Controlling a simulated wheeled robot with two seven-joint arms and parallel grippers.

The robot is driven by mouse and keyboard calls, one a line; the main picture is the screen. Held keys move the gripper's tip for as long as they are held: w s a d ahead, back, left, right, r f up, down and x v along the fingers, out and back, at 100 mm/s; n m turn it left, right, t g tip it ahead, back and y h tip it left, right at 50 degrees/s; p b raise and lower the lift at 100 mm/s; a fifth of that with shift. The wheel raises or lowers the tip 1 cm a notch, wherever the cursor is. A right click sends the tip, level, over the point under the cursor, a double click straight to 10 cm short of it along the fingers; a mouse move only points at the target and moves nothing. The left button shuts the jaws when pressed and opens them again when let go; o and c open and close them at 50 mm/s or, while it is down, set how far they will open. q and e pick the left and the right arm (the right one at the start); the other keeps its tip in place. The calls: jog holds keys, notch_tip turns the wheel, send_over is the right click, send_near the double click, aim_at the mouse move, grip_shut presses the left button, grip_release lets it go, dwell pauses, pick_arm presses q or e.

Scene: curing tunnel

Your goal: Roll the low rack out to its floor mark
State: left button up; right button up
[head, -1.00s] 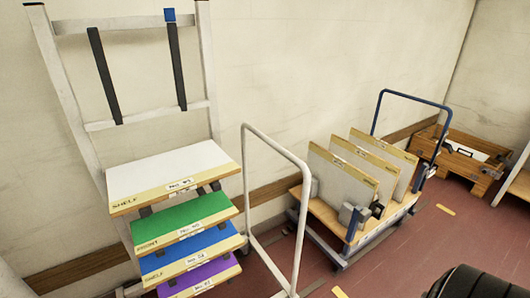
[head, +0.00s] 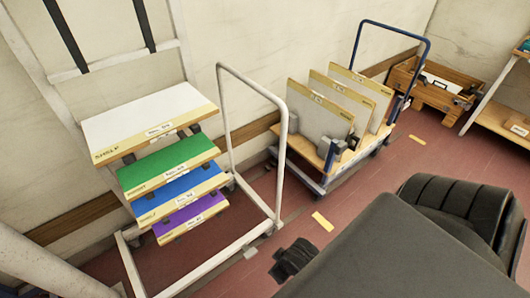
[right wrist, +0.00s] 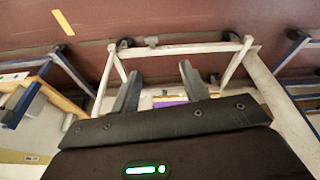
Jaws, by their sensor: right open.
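A white-framed rack (head: 222,130) with a hoop handle and low floor frame stands left of centre, holding white, green, blue and purple shelves. A lower trolley (head: 326,182) with a blue hoop carries three upright panels beside the wall. I cannot tell for certain which is the low rack. Yellow strips lie on the floor, one (head: 322,221) near the white frame and one (head: 417,139) farther back. My right gripper (head: 284,268) is low, near the white frame's front corner. In the right wrist view its fingers (right wrist: 162,76) are apart, with white frame bars beyond. My left gripper is out of view.
A wooden crate (head: 425,88) stands at the back right, near a wooden shelf unit (head: 500,122) at the right edge. The wall runs close behind the racks. Red floor is open between the trolley and my right arm.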

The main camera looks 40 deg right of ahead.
jog(key=w+r+m+t, duration=0.2)
jog(key=w+r, duration=0.2)
jog(key=r, duration=0.3)
jog(key=m+h, duration=1.5)
jog(key=m, duration=1.7)
send_near(263, 95)
jog(key=shift+t, duration=0.3)
jog(key=b+x, duration=0.2)
jog(key=x, duration=0.7)
jog(key=shift+d+f+b, duration=0.15)
jog(key=shift+d+b, duration=0.15)
jog(key=shift+b, duration=0.1)
jog(key=shift+b+x, duration=0.4)
jog(key=shift+x, duration=0.55)
jog(key=shift+d, duration=0.1)
jog(key=shift+c, duration=1.8)
jog(key=c, duration=0.5)
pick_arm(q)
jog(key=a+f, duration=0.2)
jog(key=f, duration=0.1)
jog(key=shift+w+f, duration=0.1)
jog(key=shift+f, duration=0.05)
pick_arm(e)
grip_shut()
